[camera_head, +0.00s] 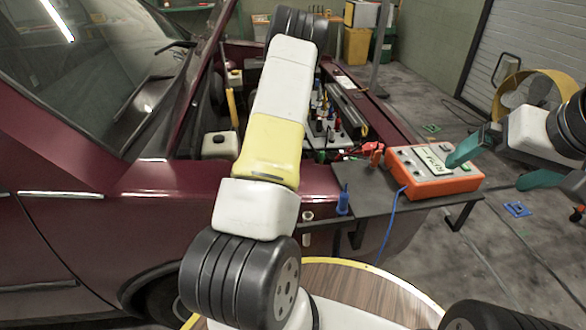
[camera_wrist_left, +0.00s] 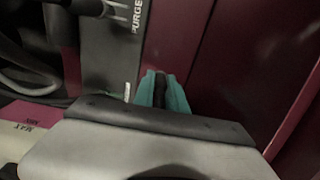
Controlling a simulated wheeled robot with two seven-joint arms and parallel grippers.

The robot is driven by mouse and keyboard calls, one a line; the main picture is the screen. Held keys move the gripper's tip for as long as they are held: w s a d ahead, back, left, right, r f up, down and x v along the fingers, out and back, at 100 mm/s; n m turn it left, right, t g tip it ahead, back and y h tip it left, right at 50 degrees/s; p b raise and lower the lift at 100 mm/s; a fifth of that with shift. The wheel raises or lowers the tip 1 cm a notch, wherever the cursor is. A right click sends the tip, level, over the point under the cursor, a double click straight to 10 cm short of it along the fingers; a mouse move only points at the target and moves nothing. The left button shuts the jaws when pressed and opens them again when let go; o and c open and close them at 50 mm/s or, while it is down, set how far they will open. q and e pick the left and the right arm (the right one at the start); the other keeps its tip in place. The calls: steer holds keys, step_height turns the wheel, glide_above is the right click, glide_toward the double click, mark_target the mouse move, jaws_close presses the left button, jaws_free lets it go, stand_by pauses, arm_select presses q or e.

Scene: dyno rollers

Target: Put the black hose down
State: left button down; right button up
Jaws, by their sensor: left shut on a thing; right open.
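In the left wrist view, the teal fingers of my left gripper (camera_wrist_left: 162,93) are shut on the black hose (camera_wrist_left: 160,87). Only a short dark piece of it shows between the fingers, in front of dark red car bodywork. In the head view, my left arm reaches across the engine bay, and its gripper and the hose are hidden. My right gripper (camera_head: 487,172) is open and empty at the right, its teal fingers apart, beside the orange tester box.
The dark red car (camera_head: 80,150) has an open engine bay. A shelf (camera_head: 385,205) at its side carries the orange tester box (camera_head: 433,170) and a blue tool (camera_head: 343,200). A yellow fan (camera_head: 535,92) stands at the right. In the left wrist view, a grey panel marked PURGE (camera_wrist_left: 108,65) is close by.

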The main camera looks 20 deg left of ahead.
arm_select(q)
steer(key=shift+f, duration=1.25)
steer(key=shift+f, duration=0.1)
steer(key=c, duration=1.4)
jaws_free()
steer(key=shift+o, duration=0.2)
